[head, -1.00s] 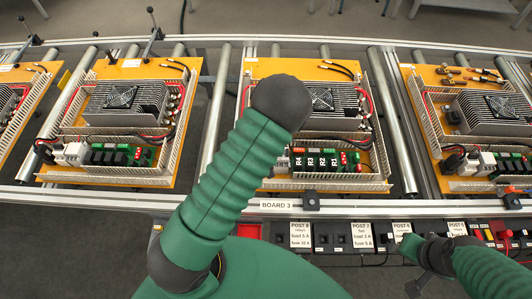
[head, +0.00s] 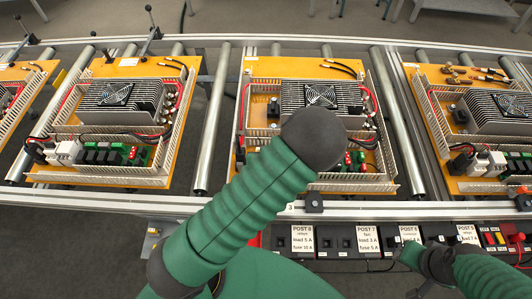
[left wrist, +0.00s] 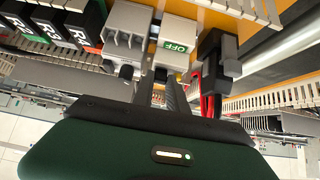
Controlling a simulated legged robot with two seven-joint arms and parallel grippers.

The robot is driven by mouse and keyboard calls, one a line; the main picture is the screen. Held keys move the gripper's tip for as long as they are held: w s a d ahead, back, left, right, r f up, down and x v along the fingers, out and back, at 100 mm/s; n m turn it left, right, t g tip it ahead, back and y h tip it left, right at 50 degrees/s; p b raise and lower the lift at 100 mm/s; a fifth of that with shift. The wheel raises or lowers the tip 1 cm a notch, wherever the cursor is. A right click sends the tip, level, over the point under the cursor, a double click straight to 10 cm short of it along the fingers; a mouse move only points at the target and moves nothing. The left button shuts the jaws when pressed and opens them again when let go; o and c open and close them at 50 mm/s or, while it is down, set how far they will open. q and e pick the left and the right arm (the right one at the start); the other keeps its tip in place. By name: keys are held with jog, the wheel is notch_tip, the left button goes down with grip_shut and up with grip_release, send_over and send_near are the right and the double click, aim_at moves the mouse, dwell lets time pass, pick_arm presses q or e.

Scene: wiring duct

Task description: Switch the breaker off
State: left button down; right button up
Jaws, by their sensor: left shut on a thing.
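The breaker (left wrist: 180,32) is a white block in the left wrist view, with green OFF lettering on its lower face. My left gripper (left wrist: 162,78) reaches up to it with narrow dark fingers. The fingers are shut on the breaker's small dark toggle, which they mostly hide. In the head view my left arm covers the breaker and gripper on the middle board (head: 262,70).
A grey terminal block (left wrist: 127,25) and black relays (left wrist: 88,22) stand left of the breaker. A black connector with red wires (left wrist: 217,60) is close on its right. Slotted white duct (head: 385,130) borders the board. Labelled posts (head: 367,240) line the front.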

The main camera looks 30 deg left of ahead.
pick_arm(q)
jog(key=c, duration=1.5)
grip_release()
jog(key=shift+s+d+f, duration=0.1)
jog(key=shift+s+f, duration=0.05)
jog(key=shift+o, duration=0.9)
